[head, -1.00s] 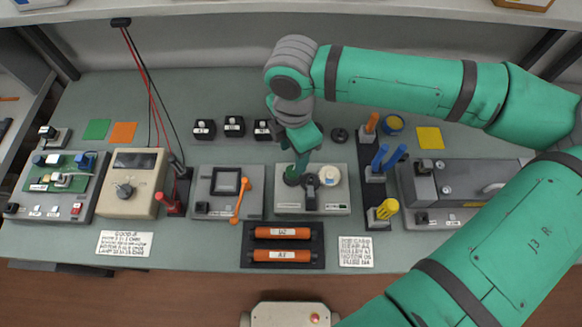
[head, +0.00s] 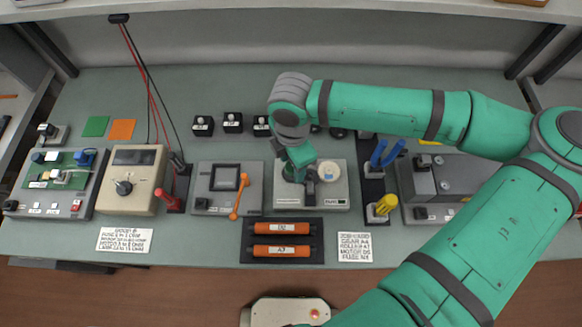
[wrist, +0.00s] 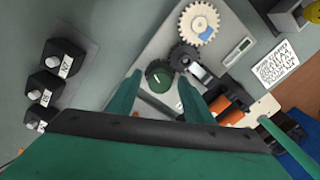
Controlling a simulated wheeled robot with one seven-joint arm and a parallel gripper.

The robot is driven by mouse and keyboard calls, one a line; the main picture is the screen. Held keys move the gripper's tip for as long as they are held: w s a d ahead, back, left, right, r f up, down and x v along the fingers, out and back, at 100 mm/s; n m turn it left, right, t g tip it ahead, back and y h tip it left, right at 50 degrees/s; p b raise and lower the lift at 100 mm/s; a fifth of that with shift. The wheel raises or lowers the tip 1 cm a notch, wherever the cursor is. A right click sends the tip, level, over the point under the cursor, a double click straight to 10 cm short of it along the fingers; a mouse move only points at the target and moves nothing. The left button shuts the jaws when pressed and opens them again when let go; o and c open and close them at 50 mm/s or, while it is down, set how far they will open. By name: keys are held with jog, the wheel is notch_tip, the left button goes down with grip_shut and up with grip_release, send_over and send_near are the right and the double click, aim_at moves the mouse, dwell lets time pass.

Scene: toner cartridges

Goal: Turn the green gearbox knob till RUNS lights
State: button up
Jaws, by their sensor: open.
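The gearbox (head: 311,201) is a light grey panel in the middle of the bench. Its round green knob (wrist: 158,75) shows plainly in the wrist view, with a pale mark on it. Beside it are a dark gear (wrist: 183,55) and a cream gear (wrist: 198,22) with a blue patch. A small display window (wrist: 238,50) sits at the panel's edge; I cannot read it or tell if it is lit. My gripper (wrist: 159,77) is open, its green fingers on either side of the knob in that view. I cannot tell whether they touch it. In the head view my gripper (head: 299,174) partly covers the panel.
A grey box with an orange lever (head: 238,196) stands left of the gearbox. A rack with blue and yellow tools (head: 377,207) stands to the right. A black tray of orange rollers (head: 282,228) lies in front. Several small black blocks (head: 233,122) stand behind.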

jog(key=c, duration=0.9)
jog(key=shift+o, duration=0.3)
jog(key=m, duration=0.9)
jog(key=shift+m, duration=0.4)
jog(key=m, duration=0.5)
jog(key=shift+m, duration=0.3)
jog(key=m, duration=0.5)
jog(key=o, duration=0.8)
jog(key=shift+o, duration=0.2)
